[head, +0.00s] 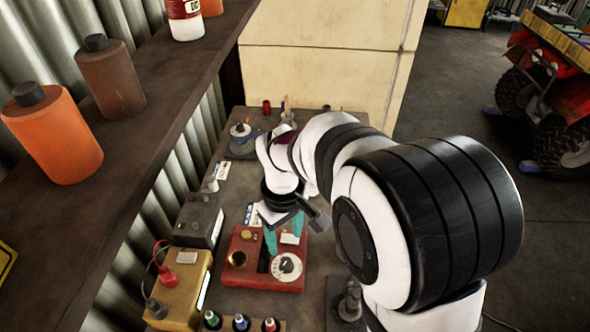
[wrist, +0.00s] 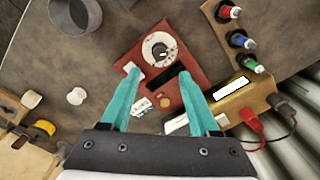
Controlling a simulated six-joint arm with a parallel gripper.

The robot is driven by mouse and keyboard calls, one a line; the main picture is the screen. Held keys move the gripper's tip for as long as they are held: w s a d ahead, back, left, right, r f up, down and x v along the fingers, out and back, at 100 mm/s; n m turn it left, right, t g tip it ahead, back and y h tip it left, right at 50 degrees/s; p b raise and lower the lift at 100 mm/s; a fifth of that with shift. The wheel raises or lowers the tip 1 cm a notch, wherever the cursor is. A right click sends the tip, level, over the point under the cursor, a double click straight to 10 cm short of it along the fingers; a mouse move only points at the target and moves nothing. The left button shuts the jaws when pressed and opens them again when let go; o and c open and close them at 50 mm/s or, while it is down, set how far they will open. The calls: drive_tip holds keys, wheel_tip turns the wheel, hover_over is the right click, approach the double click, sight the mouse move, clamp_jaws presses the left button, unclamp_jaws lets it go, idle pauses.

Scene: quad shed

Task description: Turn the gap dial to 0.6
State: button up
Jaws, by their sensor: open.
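The gap dial (head: 287,267) is a round white scale with a dark knob in its middle, on top of a red box (head: 262,284) on the bench. The wrist view shows the dial (wrist: 160,48) and the red box (wrist: 188,64) just beyond my fingertips. The scale figures are too small to read. My gripper (head: 284,238) has two teal fingers and is over the back part of the box. In the wrist view my gripper (wrist: 158,73) is open, with its fingers spread apart and the dial ahead of them, not between them. Nothing is held.
A yellow box (head: 185,290) with red and black plugs and cables stands left of the red box. A grey box (head: 200,220) is behind it. A shelf (head: 120,160) with orange bottles overhangs the left side.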

sight(286, 261)
wheel_tip(286, 261, down, 10)
drive_tip(key=shift+r, duration=0.15)
clamp_jaws()
